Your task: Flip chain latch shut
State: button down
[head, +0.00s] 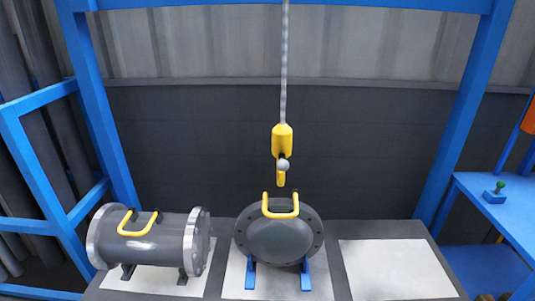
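A yellow hook block (282,140) hangs on a pale chain (284,60) in the middle of the view. A small grey ball-like part (283,165) sits at the hook's mouth; whether the latch is open or shut is too small to tell. The hook's tip (281,181) hangs just above the yellow handle (280,208) of a round grey flanged cover (278,240). I cannot tell whether hook and handle touch. The cover stands on blue supports (250,273). My gripper does not show clearly in this view.
A grey flanged shell (150,240) with a yellow handle (138,225) lies on dark supports at left. A bare white panel (394,270) is at right. Blue frame posts (468,110) flank the bench.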

aim_at(283, 165)
jog(key=z, duration=0.1)
jog(key=i, duration=1.05)
jog(key=u, duration=0.05)
